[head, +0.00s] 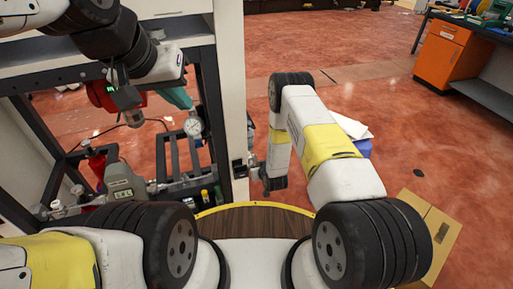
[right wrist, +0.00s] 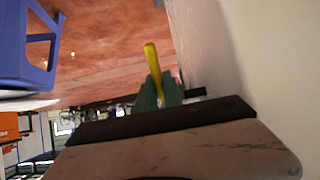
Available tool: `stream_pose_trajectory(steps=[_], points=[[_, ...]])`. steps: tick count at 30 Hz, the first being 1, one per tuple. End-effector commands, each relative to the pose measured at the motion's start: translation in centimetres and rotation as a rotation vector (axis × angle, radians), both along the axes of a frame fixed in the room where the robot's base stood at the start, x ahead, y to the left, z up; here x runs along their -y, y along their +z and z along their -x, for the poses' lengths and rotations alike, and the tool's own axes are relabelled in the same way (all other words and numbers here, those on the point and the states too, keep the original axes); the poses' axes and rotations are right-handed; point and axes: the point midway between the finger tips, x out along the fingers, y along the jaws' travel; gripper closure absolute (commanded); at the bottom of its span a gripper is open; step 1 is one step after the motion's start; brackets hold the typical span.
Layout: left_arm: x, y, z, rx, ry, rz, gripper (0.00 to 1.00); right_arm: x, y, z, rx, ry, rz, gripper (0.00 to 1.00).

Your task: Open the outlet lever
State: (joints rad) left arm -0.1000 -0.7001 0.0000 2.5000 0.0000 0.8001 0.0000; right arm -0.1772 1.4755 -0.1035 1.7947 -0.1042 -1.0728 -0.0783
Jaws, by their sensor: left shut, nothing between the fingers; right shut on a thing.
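In the right wrist view, a yellow lever handle (right wrist: 152,60) stands up between the teal fingers of my right gripper (right wrist: 160,94), which is shut on it. The pale wall runs close beside it on the right. In the head view my right arm reaches down beside the cream cabinet post; its fingertips and the lever cannot be made out there. My left gripper (head: 178,98) has teal fingers, is shut and empty, and hangs over the rack above a round gauge (head: 193,127). The lever's valve body is hidden in the right wrist view.
A dark metal frame (head: 45,140) holds a red bottle (head: 96,165) and a grey boxed instrument (head: 122,182). A round wooden top (head: 252,222) is in front of me. A cardboard box (head: 432,225) is at right, and an orange cabinet (head: 445,55) stands farther back. Open floor lies between.

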Motion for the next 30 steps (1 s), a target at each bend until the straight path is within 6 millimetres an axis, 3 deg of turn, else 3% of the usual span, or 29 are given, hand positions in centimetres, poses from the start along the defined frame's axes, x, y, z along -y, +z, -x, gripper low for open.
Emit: stream_pose_trajectory(steps=[16, 17, 19, 30], points=[[0.0, 0.0, 0.0, 0.0, 0.0, 0.0, 1.0, 0.04, 0.03, 0.15, -0.029, 0.0, 0.009, 1.0], [0.0, 0.0, 0.0, 0.0, 0.0, 0.0, 1.0, 0.04, 0.03, 0.15, -0.029, 0.0, 0.009, 0.83], [0.0, 0.0, 0.0, 0.0, 0.0, 0.0, 1.0, 0.04, 0.04, 0.14, -0.029, 0.0, 0.009, 0.7], [0.0, 0.0, 0.0, 0.0, 0.0, 0.0, 1.0, 0.12, 0.22, 0.33, -0.028, 0.0, 0.009, 0.67]])
